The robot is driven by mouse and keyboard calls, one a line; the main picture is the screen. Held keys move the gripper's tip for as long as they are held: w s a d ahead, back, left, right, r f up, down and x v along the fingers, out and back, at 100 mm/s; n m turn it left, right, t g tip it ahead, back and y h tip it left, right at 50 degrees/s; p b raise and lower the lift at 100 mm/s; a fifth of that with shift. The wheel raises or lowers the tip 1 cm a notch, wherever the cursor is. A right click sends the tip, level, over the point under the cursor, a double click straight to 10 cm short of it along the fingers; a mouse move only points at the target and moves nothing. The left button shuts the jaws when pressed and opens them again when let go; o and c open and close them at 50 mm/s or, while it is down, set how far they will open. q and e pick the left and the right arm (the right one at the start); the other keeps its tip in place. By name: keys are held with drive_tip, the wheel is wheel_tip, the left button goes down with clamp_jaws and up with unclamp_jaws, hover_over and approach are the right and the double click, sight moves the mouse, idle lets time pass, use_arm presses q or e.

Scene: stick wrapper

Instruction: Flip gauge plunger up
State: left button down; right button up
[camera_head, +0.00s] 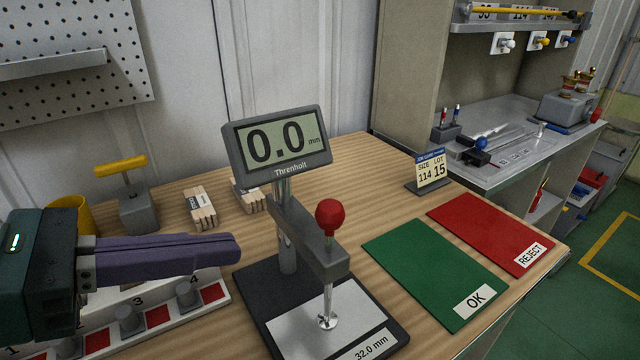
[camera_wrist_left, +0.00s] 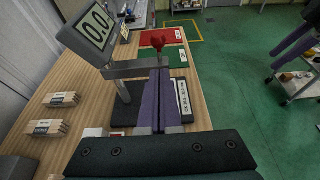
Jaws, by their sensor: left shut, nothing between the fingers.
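The gauge stands on the wooden table, with a dark base (camera_head: 255,305) and a display (camera_head: 278,143) reading 0.0 mm. Its plunger has a red ball knob (camera_head: 330,214) above the arm and a thin rod whose round foot (camera_head: 326,321) is down on the light plate. The knob also shows in the left wrist view (camera_wrist_left: 158,43). My left gripper (camera_head: 238,246) is shut and empty, left of the gauge post, pointing right towards it. In the left wrist view its fingers (camera_wrist_left: 159,78) point towards the knob. A purple finger, apparently my right gripper (camera_wrist_left: 294,44), shows at the right edge; its jaw state is unclear.
A numbered rack (camera_head: 205,311) with red squares lies below my left gripper. Wooden stick bundles (camera_head: 200,209) and a yellow-handled stamp (camera_head: 137,200) stand behind. Green OK (camera_head: 430,268) and red REJECT (camera_head: 488,232) mats lie clear at right, with a size card (camera_head: 430,172) behind.

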use_arm(q)
drive_tip(key=x, duration=1)
drive_tip(key=shift+b, duration=0.4)
use_arm(e)
drive_tip(key=shift+w+f, duration=0.1)
drive_tip(key=shift+f, duration=0.3)
use_arm(q)
wheel_tip(320, 180, up, 5)
drive_tip(key=p, duration=0.7)
drive_tip(key=shift+r+p, duration=0.15)
drive_tip(key=shift+p, duration=0.2)
use_arm(e)
wheel_tip(320, 180, up, 8)
drive_tip(key=shift+f, duration=0.15)
use_arm(q)
drive_tip(key=shift+r, duration=0.1)
